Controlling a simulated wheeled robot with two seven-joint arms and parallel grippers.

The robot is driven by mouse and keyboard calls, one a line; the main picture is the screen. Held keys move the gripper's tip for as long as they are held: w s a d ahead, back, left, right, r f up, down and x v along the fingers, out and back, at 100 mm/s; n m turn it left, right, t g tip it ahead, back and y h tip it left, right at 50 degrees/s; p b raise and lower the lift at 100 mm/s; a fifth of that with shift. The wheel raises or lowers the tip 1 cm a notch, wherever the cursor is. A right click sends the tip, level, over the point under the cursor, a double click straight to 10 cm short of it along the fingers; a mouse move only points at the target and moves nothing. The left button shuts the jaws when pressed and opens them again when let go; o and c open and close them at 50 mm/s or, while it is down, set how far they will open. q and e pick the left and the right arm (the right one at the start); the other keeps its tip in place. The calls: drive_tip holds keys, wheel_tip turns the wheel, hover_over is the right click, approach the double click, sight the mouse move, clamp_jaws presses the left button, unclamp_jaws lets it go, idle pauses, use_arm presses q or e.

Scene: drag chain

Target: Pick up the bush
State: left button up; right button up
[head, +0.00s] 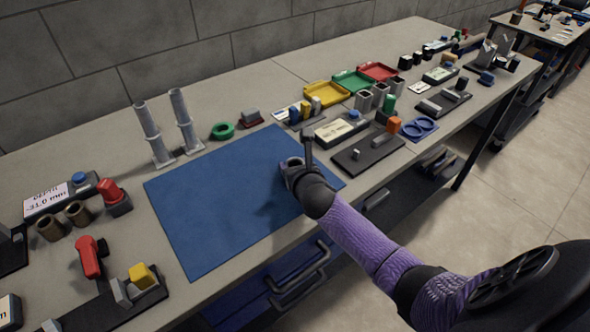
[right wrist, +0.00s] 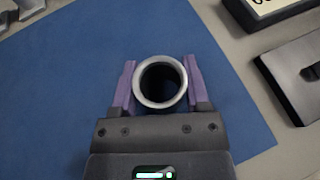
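The bush, a short grey metal ring with a dark bore (right wrist: 160,84), sits between the two purple fingers of my right gripper (right wrist: 160,78) in the right wrist view. The fingers lie against its left and right sides with no clear gap, so the gripper looks shut on it. In the head view my right gripper (head: 292,165) is at the right part of the blue mat (head: 215,200), with the bush's round rim (head: 291,161) just showing. I cannot tell whether the bush touches the mat. My left gripper is not in view.
A black plate with a small block (head: 368,153) lies right of the mat, close to my right gripper. Two grey upright posts (head: 153,135) and a green ring (head: 222,131) stand behind the mat. Red and yellow parts lie at left. The mat is otherwise clear.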

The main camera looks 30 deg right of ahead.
clamp_jaws()
